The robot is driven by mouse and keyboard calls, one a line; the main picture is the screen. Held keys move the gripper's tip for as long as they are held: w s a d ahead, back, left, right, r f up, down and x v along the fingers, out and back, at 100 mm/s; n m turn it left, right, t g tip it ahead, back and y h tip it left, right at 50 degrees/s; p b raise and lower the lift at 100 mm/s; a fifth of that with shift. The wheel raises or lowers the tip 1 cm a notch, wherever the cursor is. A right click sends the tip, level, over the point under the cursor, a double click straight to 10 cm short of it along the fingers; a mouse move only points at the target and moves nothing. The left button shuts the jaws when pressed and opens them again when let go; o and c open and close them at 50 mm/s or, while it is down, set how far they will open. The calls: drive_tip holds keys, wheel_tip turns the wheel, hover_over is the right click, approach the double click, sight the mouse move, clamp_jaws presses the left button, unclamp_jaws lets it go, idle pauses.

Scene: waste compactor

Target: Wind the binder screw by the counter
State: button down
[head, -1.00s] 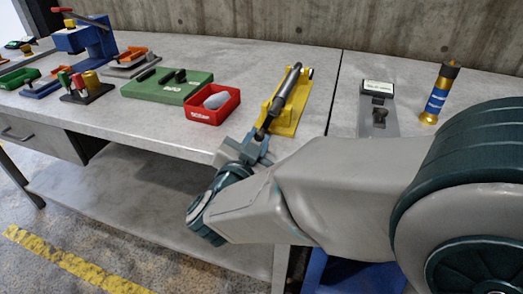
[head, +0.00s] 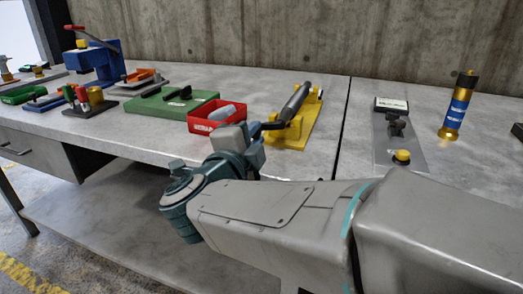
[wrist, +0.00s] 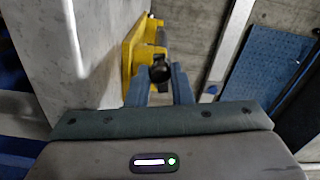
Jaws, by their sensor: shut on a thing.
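The yellow-based device (head: 292,132), which looks like the binder, lies near the front of the bench with a dark grey cylinder (head: 295,101) slanting along it. A short dark handle (head: 272,125) sticks out from its near end. My gripper (head: 254,137) is at this handle, left of the yellow base in the head view. In the wrist view, my blue-grey fingers (wrist: 160,88) are shut on the round black handle end (wrist: 160,72), in front of the yellow base (wrist: 133,50). A grey plate with a small white display (head: 391,104), perhaps the counter, lies to the right.
A red bin (head: 203,126) with a grey item stands close left of my gripper. A green board (head: 165,106) lies farther left. A gold-and-blue cylinder (head: 459,104) stands upright at right. A yellow knob (head: 402,156) sits on the grey plate's near end.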

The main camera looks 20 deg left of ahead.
drive_tip(key=shift+a+r+m+b, duration=0.1)
drive_tip(key=shift+r+m+b, duration=0.3)
drive_tip(key=shift+m+b, duration=0.55)
drive_tip(key=shift+r+m, duration=0.1)
drive_tip(key=shift+m, duration=0.15)
drive_tip(key=c, duration=1.3)
unclamp_jaws()
drive_tip(key=s+a+p, duration=0.1)
drive_tip(key=s+p, duration=0.2)
drive_tip(key=s, duration=1)
drive_tip(key=shift+s, duration=0.4)
